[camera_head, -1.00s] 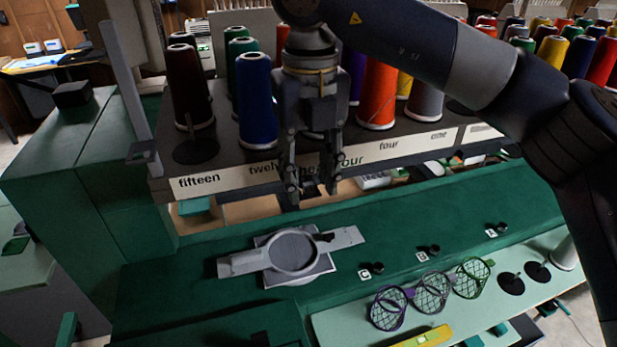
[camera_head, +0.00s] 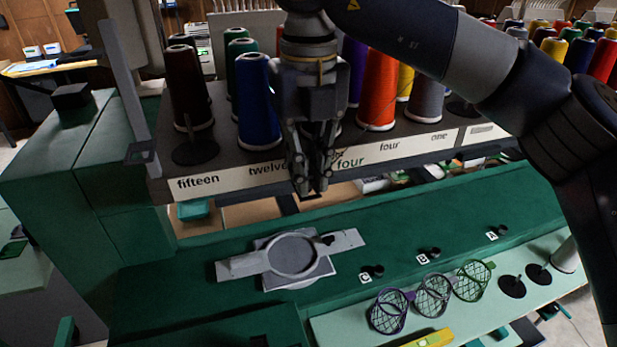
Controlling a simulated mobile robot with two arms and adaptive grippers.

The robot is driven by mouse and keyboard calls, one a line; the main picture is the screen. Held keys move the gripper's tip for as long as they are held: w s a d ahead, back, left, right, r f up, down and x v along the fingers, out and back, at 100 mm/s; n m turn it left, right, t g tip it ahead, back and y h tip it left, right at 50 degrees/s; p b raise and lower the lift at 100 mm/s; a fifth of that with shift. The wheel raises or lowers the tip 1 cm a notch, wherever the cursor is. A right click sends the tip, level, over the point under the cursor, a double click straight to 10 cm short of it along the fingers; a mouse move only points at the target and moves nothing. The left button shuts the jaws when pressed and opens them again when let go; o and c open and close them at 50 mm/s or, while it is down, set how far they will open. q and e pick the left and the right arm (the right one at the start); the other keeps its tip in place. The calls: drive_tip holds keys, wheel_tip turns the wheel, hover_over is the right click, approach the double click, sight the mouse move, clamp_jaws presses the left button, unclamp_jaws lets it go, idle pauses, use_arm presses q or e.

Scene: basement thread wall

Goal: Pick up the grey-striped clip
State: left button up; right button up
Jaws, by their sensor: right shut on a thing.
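My right gripper (camera_head: 313,188) reaches down in front of the label strip of the spool shelf, between the words "twelve" and "four". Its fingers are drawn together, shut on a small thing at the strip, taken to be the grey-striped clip. The fingers hide most of it, and I cannot make out its stripes. I cannot tell whether it still touches the strip. My left gripper is not in view.
The spool shelf's label strip (camera_head: 232,178) runs behind the gripper, with thread cones such as a blue one (camera_head: 258,105) above. Below lies a green bench with a grey round hoop fixture (camera_head: 293,256). Purple (camera_head: 388,311), grey and green mesh holders stand at the right.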

drive_tip(key=shift+r+b, duration=0.55)
drive_tip(key=shift+r, duration=0.35)
drive_tip(key=s+d+r+b, duration=0.1)
drive_tip(key=s+d+b, duration=0.1)
drive_tip(key=s, duration=0.5)
drive_tip(key=s+d+r+b, duration=0.1)
drive_tip(key=s+b, duration=0.3)
drive_tip(key=s, duration=0.4)
drive_tip(key=shift+s+d+b, duration=0.3)
drive_tip(key=shift+d+b, duration=0.05)
drive_tip(key=shift+d, duration=0.2)
